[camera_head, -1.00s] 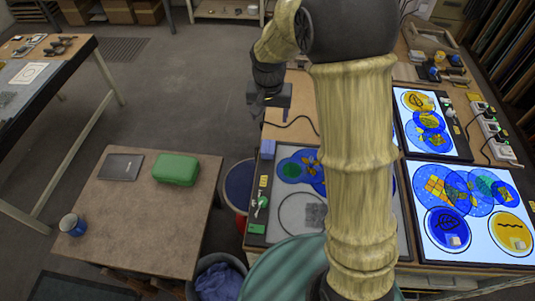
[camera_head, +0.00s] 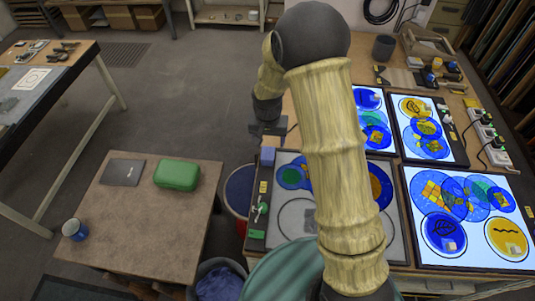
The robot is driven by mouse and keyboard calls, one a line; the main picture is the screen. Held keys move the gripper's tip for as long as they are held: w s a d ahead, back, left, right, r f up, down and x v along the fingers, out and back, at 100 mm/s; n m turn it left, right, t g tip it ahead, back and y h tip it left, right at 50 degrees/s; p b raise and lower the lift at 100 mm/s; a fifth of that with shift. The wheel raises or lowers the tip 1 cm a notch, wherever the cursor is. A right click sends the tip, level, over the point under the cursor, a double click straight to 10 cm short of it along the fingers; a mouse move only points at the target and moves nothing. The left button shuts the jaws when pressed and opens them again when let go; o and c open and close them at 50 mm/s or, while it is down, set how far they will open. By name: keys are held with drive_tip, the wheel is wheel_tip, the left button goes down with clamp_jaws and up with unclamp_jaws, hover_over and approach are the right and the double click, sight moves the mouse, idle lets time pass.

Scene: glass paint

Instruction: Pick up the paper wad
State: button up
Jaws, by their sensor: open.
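My gripper (camera_head: 268,129) hangs at the end of my arm, left of the workbench's back part and above the floor. It is small and dark here, and it holds nothing that I can see. I cannot pick out the paper wad for certain. Two small pale lumps lie on the large lit glass panel (camera_head: 480,191) at the right: one lump (camera_head: 450,246) on a blue circle, another lump (camera_head: 514,248) on a yellow circle. I cannot tell whether either is the wad. Both are far from my gripper. My arm hides part of the bench.
A low brown table (camera_head: 119,226) at the left carries a green case (camera_head: 177,174), a dark flat slab (camera_head: 123,172) and a blue mug (camera_head: 74,229). Bins (camera_head: 238,187) stand between it and the bench. A power strip (camera_head: 489,140) lies at the right. Open floor lies behind the low table.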

sight(268, 153)
drive_tip(key=shift+w+f, duration=0.2)
drive_tip(key=shift+f, duration=1.3)
drive_tip(key=shift+s+f+p, duration=0.1)
drive_tip(key=shift+f+p, duration=0.35)
drive_tip(key=shift+p, duration=0.2)
drive_tip(key=shift+w+a+f+p, duration=0.15)
drive_tip(key=shift+f+p, duration=0.6)
drive_tip(key=shift+f, duration=1.35)
drive_tip(key=c, duration=1)
drive_tip(key=shift+r, duration=0.1)
drive_tip(key=shift+c, duration=0.2)
